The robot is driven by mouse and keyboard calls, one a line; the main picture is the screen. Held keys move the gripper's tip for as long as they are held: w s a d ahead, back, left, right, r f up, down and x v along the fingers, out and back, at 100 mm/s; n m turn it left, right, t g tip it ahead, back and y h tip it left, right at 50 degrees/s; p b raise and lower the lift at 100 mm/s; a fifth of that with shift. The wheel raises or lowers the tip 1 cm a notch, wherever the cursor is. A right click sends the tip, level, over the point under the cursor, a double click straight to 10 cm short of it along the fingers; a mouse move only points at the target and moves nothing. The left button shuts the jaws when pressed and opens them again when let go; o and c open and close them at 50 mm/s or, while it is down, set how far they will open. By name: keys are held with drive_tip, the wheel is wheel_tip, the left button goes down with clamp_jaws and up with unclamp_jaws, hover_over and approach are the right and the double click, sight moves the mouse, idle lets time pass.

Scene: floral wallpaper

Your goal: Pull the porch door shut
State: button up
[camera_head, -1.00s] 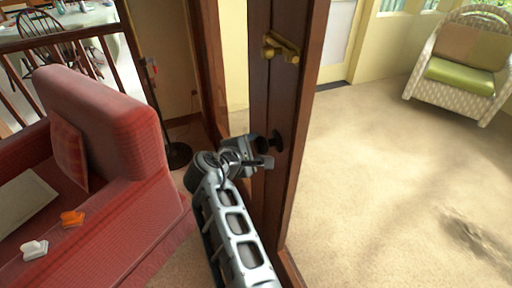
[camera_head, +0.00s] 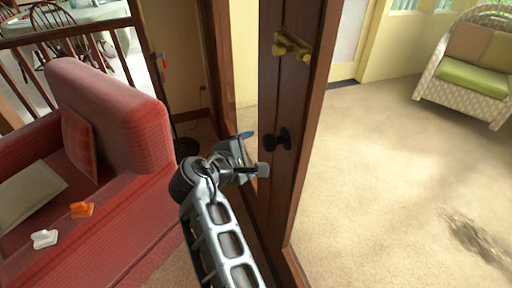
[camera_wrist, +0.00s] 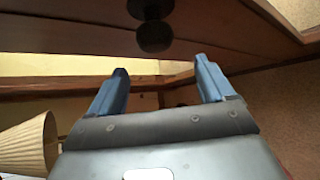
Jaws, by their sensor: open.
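The porch door (camera_head: 286,190) is a dark brown wooden door, seen at a steep angle in the head view, with carpeted porch floor visible to its right. It has a brass handle (camera_head: 293,46) high up and a round black knob (camera_head: 281,139) lower down. My gripper (camera_head: 256,152) is open and empty, just left of the knob and slightly below it. In the wrist view the two blue fingers of my gripper (camera_wrist: 160,65) are spread apart. The dark knob (camera_wrist: 154,36) shows beyond and between the fingertips, apart from them.
A red armchair (camera_head: 110,115) stands at the left, with an orange object (camera_head: 81,210) and a white object (camera_head: 44,239) on it. A wicker chair (camera_head: 468,70) stands at the far right on open carpet. A lampshade (camera_wrist: 28,145) shows in the wrist view.

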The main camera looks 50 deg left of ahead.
drive_tip(key=shift+v, duration=1.45)
drive_tip(key=shift+f, duration=0.1)
